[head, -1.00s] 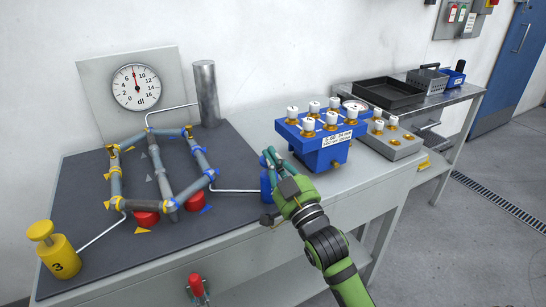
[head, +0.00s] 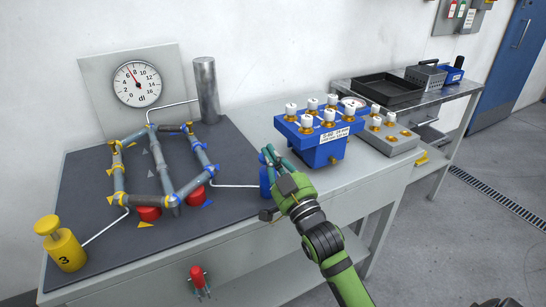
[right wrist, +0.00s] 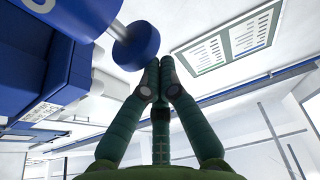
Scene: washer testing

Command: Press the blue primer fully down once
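The blue primer (head: 265,182) stands at the right edge of the dark mat, partly hidden behind my right gripper (head: 269,152). In the right wrist view its round blue knob (right wrist: 137,45) sits on a pale rod, with clear space between knob and body. My right gripper (right wrist: 160,62) has its fingertips together with nothing seen between them. The tips are right beside the knob; I cannot tell if they touch. The yellow primer (head: 62,245), marked 3, stands at the front left with its knob raised. My left gripper is not in view.
A pipe frame (head: 160,170) with red bases lies on the mat (head: 95,195). A round gauge (head: 137,83) and metal cylinder (head: 207,90) stand behind. A blue box with white knobs (head: 318,150) is close right of my gripper. A red-handled clamp (head: 198,278) is at the front edge.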

